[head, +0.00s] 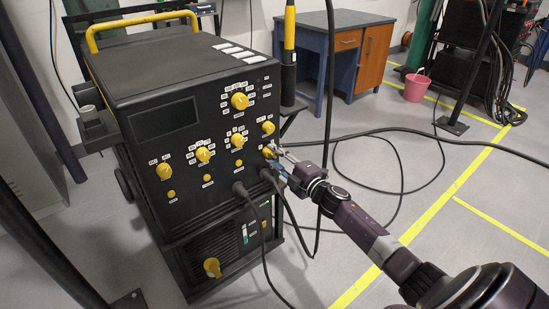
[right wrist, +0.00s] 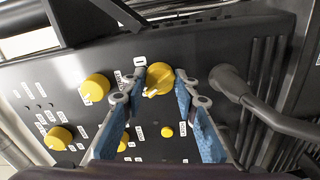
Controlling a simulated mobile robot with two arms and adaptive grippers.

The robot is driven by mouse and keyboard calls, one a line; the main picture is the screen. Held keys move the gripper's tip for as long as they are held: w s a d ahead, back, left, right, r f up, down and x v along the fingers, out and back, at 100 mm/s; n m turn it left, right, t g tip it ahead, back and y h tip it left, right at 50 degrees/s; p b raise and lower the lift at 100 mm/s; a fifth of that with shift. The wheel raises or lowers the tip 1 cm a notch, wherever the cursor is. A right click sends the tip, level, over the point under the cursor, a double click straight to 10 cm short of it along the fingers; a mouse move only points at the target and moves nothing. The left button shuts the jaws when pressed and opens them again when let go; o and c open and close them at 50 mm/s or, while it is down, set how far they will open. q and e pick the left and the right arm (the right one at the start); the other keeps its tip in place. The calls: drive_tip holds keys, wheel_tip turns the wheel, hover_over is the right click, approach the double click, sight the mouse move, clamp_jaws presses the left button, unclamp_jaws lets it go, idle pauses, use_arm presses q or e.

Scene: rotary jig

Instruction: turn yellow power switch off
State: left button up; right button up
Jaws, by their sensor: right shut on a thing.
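The yellow power switch (right wrist: 158,76) is a round yellow knob with a pointer on the black front panel of a welding machine (head: 150,112). A label reading 0 is beside it in the right wrist view. In the head view the switch (head: 267,152) is at the panel's right side, partly covered by my gripper. My right gripper (head: 273,156) reaches it from the right. Its blue-padded fingers (right wrist: 160,88) are on both sides of the knob and shut on it. My left gripper is not in view.
Other yellow knobs (head: 239,101) are spread over the panel. Black cables (head: 252,205) plug in just below the switch and run across the floor. A blue desk with an orange cabinet (head: 372,57) and a pink bucket (head: 415,87) stand behind. The floor at right is mostly open.

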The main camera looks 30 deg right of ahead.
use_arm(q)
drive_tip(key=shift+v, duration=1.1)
use_arm(e)
drive_tip(key=shift+f+n, duration=0.15)
drive_tip(key=shift+n, duration=1.05)
drive_tip(key=o, duration=1.2)
drive_tip(key=shift+c, duration=0.2)
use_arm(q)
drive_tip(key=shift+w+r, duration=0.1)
use_arm(e)
drive_tip(key=s, duration=1.2)
drive_tip(key=shift+d, duration=0.45)
